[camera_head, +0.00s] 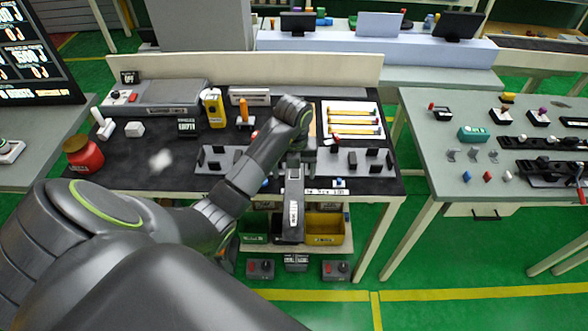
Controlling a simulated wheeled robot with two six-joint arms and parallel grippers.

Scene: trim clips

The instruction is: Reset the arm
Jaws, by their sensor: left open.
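My left arm comes in from the left, bends over the dark work table (130,165) and folds down at its front edge. My left gripper (292,222) hangs in front of that edge, above the shelf under the table. It is open, and I see nothing held in it. Its fingertips are small and hard to make out. My right gripper is not in view. Small grey clips (472,154) lie on the grey table to the right, well apart from my left gripper.
Grey fixtures with black blocks (355,161) stand near the table's front, close to my wrist. A tray of yellow strips (352,107) lies behind. A red jar (83,154) stands at left. A yellow bin (324,229) sits below.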

